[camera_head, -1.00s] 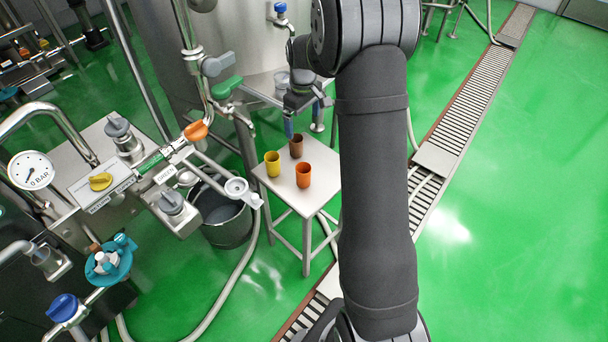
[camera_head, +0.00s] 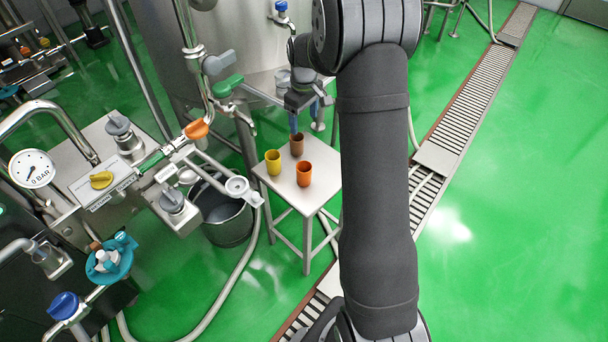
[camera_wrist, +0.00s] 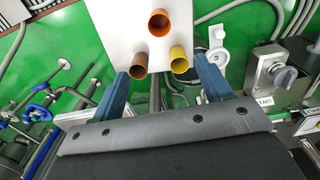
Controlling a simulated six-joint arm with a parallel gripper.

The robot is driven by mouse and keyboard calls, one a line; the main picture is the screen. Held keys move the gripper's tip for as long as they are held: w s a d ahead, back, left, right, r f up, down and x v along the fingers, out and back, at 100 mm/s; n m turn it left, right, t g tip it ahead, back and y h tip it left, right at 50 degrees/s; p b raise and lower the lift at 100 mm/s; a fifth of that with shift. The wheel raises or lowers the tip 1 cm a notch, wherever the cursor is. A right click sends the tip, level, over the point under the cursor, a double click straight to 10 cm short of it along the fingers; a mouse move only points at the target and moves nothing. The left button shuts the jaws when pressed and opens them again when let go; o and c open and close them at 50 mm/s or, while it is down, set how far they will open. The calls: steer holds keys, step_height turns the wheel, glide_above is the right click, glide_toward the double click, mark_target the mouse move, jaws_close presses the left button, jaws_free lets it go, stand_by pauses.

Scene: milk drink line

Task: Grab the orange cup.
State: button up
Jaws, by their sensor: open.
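The orange cup (camera_head: 304,175) stands upright on a small square metal table (camera_head: 318,202), at the near side of three cups. A yellow cup (camera_head: 273,162) stands to its left and a brown cup (camera_head: 297,145) behind it. My gripper (camera_head: 309,110) is open and empty, above the far part of the table near the brown cup. In the wrist view the blue fingers of my gripper (camera_wrist: 163,64) are spread wide. The orange cup (camera_wrist: 159,22) shows beyond the fingertips, with the yellow cup (camera_wrist: 180,60) and brown cup (camera_wrist: 138,66) closer to them.
A large steel tank (camera_head: 240,60) stands behind the table. Pipes and valves with an orange handle (camera_head: 196,130) and a dark bucket (camera_head: 228,224) are to the left. A floor drain (camera_head: 470,95) runs along the right. The green floor there is open.

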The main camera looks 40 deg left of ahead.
step_height(320, 180, down, 8)
steer(key=n, duration=0.5)
glide_above(303, 168)
steer(key=s+d, duration=0.2)
step_height(303, 168, down, 11)
steer(key=shift+w+a+f, duration=0.1)
steer(key=shift+f, duration=1.4)
steer(key=shift+w+a+f, duration=0.1)
steer(key=shift+f, duration=1.35)
steer(key=c, duration=1)
